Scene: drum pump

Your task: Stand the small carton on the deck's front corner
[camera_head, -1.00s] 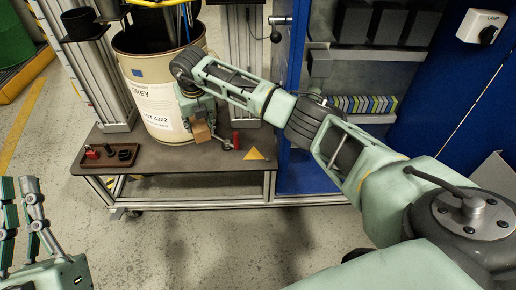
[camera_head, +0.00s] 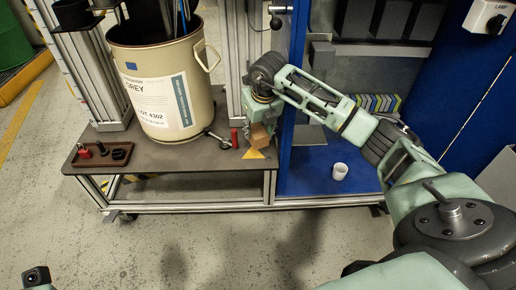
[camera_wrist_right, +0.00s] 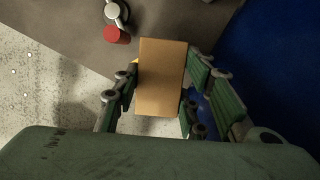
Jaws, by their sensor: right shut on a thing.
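The small brown carton (camera_head: 259,135) is between the fingers of my right gripper (camera_head: 260,126), at the right front corner of the deck (camera_head: 190,155). In the right wrist view the carton (camera_wrist_right: 162,77) stands between the green finger pads of my right gripper (camera_wrist_right: 158,98), which is shut on it. A yellow triangle (camera_head: 253,154) marks the deck's front corner, just below the carton in the head view. Whether the carton touches the deck is unclear. My left gripper shows only as a small part of its arm at the bottom left; its fingers are out of view.
A large cream drum (camera_head: 160,85) stands on the deck. A red-handled clamp (camera_head: 234,138) is just left of the carton. A dark tray (camera_head: 100,155) is at the left front. A blue cabinet with a white cup (camera_head: 339,171) is on the right.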

